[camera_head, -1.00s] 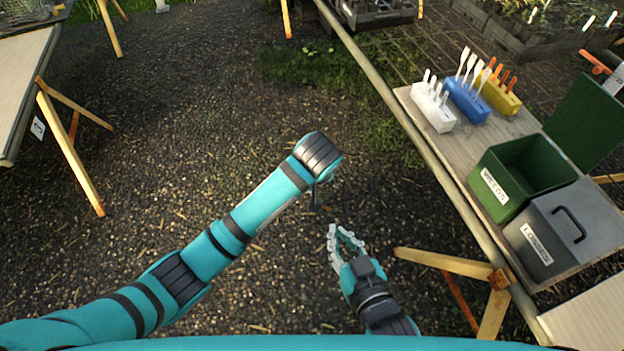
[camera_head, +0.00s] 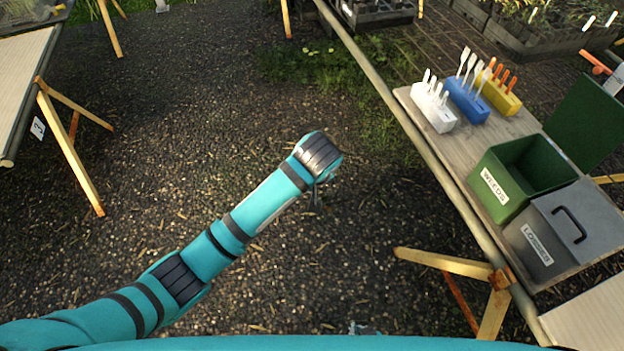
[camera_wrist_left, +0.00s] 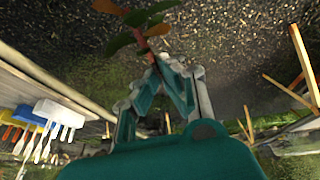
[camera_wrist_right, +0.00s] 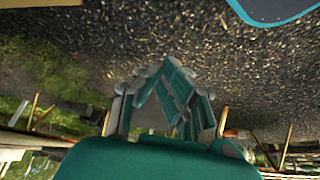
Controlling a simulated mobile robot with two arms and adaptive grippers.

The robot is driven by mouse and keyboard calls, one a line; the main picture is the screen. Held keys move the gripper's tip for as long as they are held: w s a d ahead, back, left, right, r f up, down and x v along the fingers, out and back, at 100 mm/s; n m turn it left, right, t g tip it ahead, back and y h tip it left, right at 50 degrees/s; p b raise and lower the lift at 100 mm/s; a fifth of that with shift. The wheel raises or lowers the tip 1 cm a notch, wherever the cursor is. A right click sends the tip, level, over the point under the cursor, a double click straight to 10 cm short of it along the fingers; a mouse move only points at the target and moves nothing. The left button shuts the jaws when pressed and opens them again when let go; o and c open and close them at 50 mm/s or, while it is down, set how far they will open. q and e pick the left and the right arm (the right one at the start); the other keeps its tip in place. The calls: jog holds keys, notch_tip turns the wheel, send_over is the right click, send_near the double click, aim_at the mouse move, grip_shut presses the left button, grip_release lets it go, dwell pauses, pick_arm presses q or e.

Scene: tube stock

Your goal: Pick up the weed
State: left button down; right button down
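The weed (camera_wrist_left: 140,22), a small plant with green and reddish-orange leaves, shows at the top of the left wrist view. My left gripper (camera_wrist_left: 160,62) is shut on its stem, with the leaves beyond the fingertips. In the head view my left arm hides most of this gripper, and I cannot make out the weed clearly there. My right gripper (camera_head: 364,328) barely shows at the bottom edge of the head view. In the right wrist view its fingers (camera_wrist_right: 168,66) meet at the tips with nothing between them.
A wooden bench (camera_head: 418,106) on the right holds an open green bin (camera_head: 503,192) labelled for weeds, a grey lidded box (camera_head: 535,250), and white (camera_head: 432,108), blue (camera_head: 467,100) and yellow (camera_head: 499,94) blocks with upright tags. Another table (camera_head: 22,85) stands left. Gravel between them is clear.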

jog(key=s+d+f+g+h, duration=0.1)
jog(key=s+d+f+g, duration=0.1)
jog(key=s+d+f, duration=0.3)
jog(key=s+d+f+m+g, duration=0.1)
jog(key=s+d+f, duration=0.4)
jog(key=s, duration=0.5)
jog(key=shift+s+d+f+m+g+h, duration=0.3)
jog(key=shift+f+g+h, duration=0.1)
jog(key=shift+f+g, duration=0.25)
